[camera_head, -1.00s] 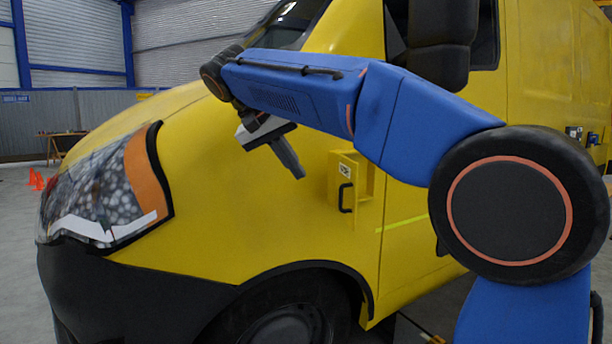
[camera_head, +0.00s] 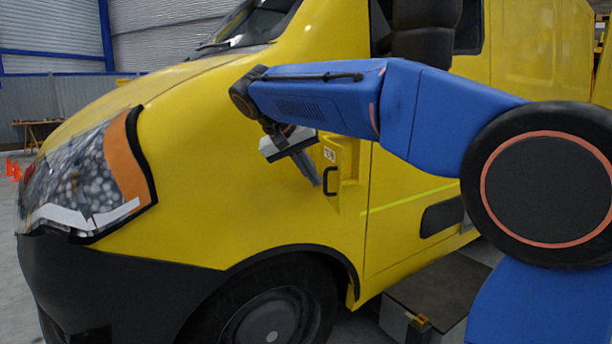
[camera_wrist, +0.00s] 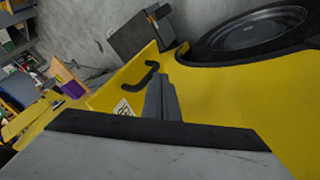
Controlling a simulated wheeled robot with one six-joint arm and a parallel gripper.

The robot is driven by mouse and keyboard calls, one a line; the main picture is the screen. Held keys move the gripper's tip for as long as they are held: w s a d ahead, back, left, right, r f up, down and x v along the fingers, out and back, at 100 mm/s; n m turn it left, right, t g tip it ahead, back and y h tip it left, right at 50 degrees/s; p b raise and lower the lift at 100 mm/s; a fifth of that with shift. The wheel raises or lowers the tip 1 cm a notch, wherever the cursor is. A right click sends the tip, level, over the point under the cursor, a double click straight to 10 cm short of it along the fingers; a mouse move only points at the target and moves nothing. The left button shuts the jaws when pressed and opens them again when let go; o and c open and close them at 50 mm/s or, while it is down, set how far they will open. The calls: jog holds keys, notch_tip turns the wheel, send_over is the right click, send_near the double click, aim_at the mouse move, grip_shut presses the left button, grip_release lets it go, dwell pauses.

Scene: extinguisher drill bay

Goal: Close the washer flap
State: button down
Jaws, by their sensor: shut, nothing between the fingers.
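The washer flap (camera_head: 331,173) is a small yellow door with a black handle (camera_head: 330,181) and a white label, on the van's yellow side panel. It stands open, swung out from its recess (camera_head: 350,158). My gripper (camera_head: 315,181) is shut and empty, just left of the flap near its handle. In the wrist view, my gripper's closed fingers (camera_wrist: 161,98) point toward the panel, beside the flap's black handle (camera_wrist: 141,77) and label. I cannot tell whether the fingers touch the flap.
The yellow van (camera_head: 230,190) fills most of the head view. Its front wheel (camera_head: 275,315) is below the flap, and a grey box (camera_head: 440,290) stands on the floor at lower right.

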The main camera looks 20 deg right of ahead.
jog(key=shift+d, duration=0.15)
jog(key=d+n+t+y, duration=0.4)
jog(key=d+n+y, duration=0.2)
jog(key=d+n, duration=0.75)
jog(key=w+d+n+y, duration=0.3)
jog(key=w+d+n, duration=0.1)
jog(key=w+d, duration=0.7)
jog(key=shift+w+y, duration=0.3)
jog(key=shift+w, duration=1.4)
jog(key=shift+w+r, duration=0.1)
jog(key=shift+r, duration=0.05)
